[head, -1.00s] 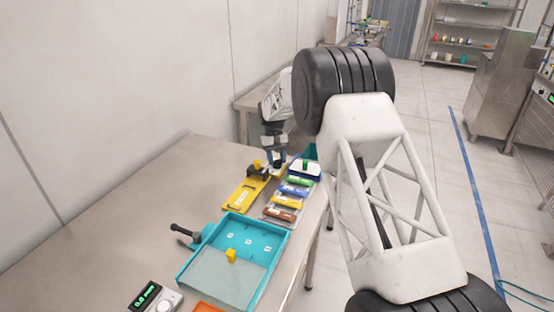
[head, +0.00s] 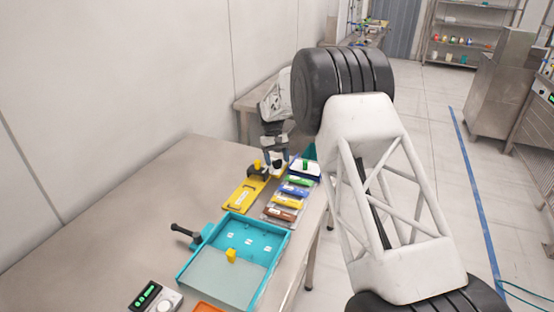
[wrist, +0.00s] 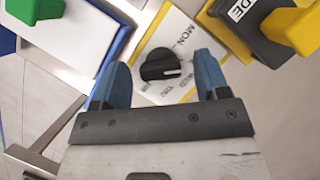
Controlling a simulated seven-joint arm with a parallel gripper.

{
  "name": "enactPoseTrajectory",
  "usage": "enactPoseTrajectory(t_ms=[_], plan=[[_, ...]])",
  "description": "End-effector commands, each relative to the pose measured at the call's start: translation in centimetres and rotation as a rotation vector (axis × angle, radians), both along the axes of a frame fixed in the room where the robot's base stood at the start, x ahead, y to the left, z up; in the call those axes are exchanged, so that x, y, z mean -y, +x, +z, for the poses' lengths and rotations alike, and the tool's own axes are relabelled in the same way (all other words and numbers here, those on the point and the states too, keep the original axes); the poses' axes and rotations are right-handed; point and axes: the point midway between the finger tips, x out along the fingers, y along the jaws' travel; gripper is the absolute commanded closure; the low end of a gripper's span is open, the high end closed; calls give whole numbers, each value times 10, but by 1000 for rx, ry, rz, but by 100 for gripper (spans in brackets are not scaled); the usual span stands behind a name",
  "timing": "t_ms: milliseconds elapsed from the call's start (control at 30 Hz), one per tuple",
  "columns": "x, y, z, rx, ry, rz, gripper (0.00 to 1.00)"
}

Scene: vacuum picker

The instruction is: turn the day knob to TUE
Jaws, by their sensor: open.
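The black day knob (wrist: 158,64) sits on a white, yellow-edged plate in the wrist view. Its white pointer line points to the right. The printed MON (wrist: 182,42) shows above right of it, and smaller day labels lie below it. TUE is not readable, and my right finger covers part of the plate. My gripper (wrist: 162,62) is open, with one blue finger on each side of the knob and visible gaps to it. In the head view my gripper (head: 275,158) is small at the far end of the table.
In the head view, several coloured cartridges (head: 290,200) and a teal tray (head: 184,276) stand nearer. The table's left side (head: 130,215) is clear.

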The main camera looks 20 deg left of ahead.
Motion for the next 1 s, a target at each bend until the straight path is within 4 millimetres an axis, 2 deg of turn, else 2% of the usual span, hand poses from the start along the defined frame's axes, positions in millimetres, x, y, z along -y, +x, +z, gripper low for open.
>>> enactPoseTrajectory(t_ms=[267, 800, 1000], plan=[[-2, 2, 6, 0, 0, 0, 32], [-18, 18, 62, 1, 1, 0, 32], [-21, 21, 71, 0, 0, 0, 32]])
